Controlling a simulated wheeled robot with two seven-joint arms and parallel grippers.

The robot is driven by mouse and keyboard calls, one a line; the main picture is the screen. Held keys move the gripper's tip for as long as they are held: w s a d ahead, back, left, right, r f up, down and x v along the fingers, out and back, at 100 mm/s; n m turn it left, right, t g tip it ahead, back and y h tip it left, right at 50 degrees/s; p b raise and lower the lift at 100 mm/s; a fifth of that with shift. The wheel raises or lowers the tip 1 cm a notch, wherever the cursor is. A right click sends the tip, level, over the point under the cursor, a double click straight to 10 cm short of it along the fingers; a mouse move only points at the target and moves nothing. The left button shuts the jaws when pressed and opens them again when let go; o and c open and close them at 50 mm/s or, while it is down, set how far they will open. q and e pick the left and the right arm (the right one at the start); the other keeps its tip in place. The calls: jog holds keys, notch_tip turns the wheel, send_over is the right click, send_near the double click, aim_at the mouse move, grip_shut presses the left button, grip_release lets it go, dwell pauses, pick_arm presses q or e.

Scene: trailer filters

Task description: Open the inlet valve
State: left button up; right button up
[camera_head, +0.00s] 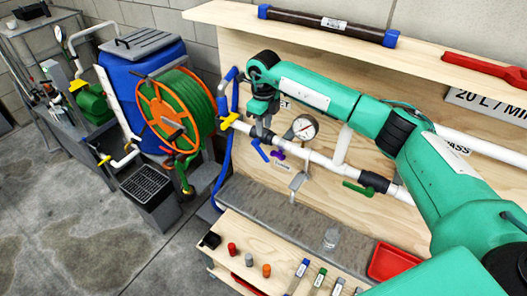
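A white pipe (318,158) runs along the wooden back panel. A label ending in "ET" (285,103) is partly hidden behind my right arm. Below the label, a blue lever handle (260,150) sits at the pipe. A yellow handle (230,121) is at the pipe's left end. I cannot tell for certain which one is the inlet valve. My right gripper (263,131) points down at the pipe between these handles, just above the blue one. Whether it touches, and how its fingers stand, is too small to tell. My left gripper is out of view.
A pressure gauge (304,127), purple handle (278,154) and green handle (358,188) are close on the right. A hose reel (178,112) and blue barrel (140,80) stand left. Below, a wooden bench (245,232) holds small caps, tubes and a red tray (392,262).

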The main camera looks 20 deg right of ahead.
aim_at(263, 153)
notch_tip(263, 153, down, 13)
jog(key=b, duration=0.4)
jog(key=shift+a+r+b, duration=0.1)
jog(key=shift+b, duration=0.2)
grip_shut()
